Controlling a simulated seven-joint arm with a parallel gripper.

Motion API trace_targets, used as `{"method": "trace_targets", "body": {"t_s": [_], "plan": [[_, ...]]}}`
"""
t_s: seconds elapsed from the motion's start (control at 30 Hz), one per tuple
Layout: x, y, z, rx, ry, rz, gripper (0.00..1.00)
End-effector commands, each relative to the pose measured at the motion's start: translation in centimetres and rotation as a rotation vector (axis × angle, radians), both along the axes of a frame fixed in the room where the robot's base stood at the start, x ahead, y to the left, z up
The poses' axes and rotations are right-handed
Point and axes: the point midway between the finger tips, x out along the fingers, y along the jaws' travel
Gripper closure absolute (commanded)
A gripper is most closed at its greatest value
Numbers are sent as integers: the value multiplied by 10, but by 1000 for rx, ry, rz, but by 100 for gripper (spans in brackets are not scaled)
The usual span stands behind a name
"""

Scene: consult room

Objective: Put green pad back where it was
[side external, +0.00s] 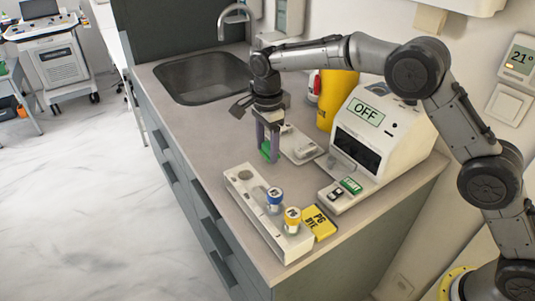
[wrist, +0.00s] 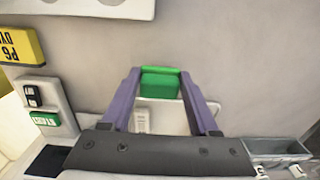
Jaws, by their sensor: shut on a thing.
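My gripper (side external: 268,153) points down over the counter, with its purple fingers shut on the green pad (side external: 265,149). In the wrist view the green pad (wrist: 160,83) sits between the fingertips (wrist: 160,76), with a brighter green edge along its far side. The pad looks close to the counter, but I cannot tell whether it touches. A shallow white tray (side external: 316,153) holding a small white device lies right beside the gripper. Part of the tray is hidden behind the fingers.
A white rack (side external: 246,192) with a blue-capped and a yellow-capped vial stands in front, beside a yellow dye box (side external: 319,222). The white machine (side external: 398,138) reads OFF; its green START button (side external: 351,186) is in front. A sink (side external: 203,78) and yellow container (side external: 335,95) are behind.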

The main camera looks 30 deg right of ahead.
Motion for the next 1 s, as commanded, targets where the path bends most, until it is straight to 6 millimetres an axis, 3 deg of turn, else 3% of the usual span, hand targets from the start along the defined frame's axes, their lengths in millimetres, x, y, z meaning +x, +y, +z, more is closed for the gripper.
{"method": "trace_targets", "body": {"t_s": [0.17, 0.53, 0.57, 0.7, 1.0], "plan": [[-1, 0, -23, -1, 3, 0, 91], [-1, 0, -27, 0, 1, 0, 91], [-1, 0, -27, 0, 1, 0, 37], [-1, 0, -26, 0, 1, 0, 12], [-1, 0, -26, 0, 1, 0, 9]]}}
